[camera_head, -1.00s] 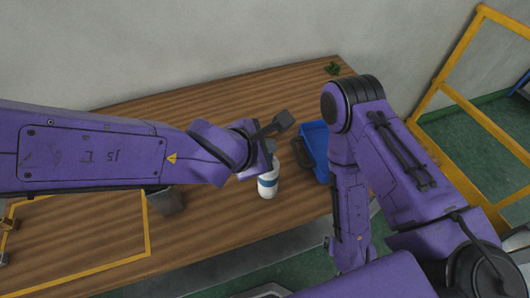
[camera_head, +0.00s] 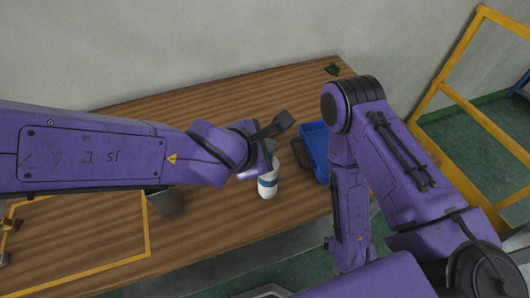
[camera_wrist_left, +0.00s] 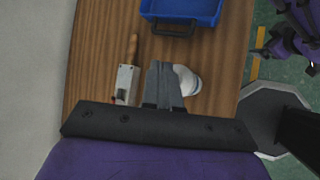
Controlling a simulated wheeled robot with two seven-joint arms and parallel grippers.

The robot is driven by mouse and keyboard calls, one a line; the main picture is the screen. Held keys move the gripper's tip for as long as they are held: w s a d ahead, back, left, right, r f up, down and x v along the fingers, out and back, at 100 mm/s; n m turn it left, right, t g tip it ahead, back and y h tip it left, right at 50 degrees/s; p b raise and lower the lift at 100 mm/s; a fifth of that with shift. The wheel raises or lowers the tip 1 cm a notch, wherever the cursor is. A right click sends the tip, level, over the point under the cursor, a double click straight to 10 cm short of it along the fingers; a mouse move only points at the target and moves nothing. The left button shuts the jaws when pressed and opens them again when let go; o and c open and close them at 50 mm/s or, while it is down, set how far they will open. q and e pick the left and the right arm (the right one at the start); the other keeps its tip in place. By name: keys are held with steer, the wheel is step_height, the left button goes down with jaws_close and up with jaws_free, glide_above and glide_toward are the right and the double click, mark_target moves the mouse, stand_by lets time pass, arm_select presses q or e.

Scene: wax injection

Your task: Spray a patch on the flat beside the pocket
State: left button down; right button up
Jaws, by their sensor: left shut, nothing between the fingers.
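A white can with a blue band (camera_head: 268,185) stands upright on the wooden table, just below my left gripper (camera_head: 271,146) in the head view. In the left wrist view its white body (camera_wrist_left: 188,80) shows just right of the fingers (camera_wrist_left: 163,82), which partly cover it. My left gripper is shut and empty. Whether the fingers touch the can cannot be told. A pale metal piece with a wooden handle (camera_wrist_left: 127,84) lies left of the fingers in the left wrist view. I cannot make out a pocket or its flat.
A blue bin (camera_head: 315,150) with a dark handle stands right of the can. A grey container (camera_head: 165,200) and a yellow frame outline (camera_head: 147,225) are at the left. A small green item (camera_head: 332,69) lies at the far corner. Yellow railing (camera_head: 480,118) stands beyond the table.

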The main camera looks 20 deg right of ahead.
arm_select(q)
steer(key=shift+f, duration=0.1)
stand_by(0.3)
steer(key=shift+f+b, duration=0.35)
steer(key=shift+b, duration=0.1)
steer(key=shift+f, duration=0.15)
steer(key=shift+r+p, duration=0.45)
steer(key=shift+r, duration=0.15)
step_height(320, 180, up, 6)
steer(key=p, duration=0.5)
steer(key=shift+p, duration=0.4)
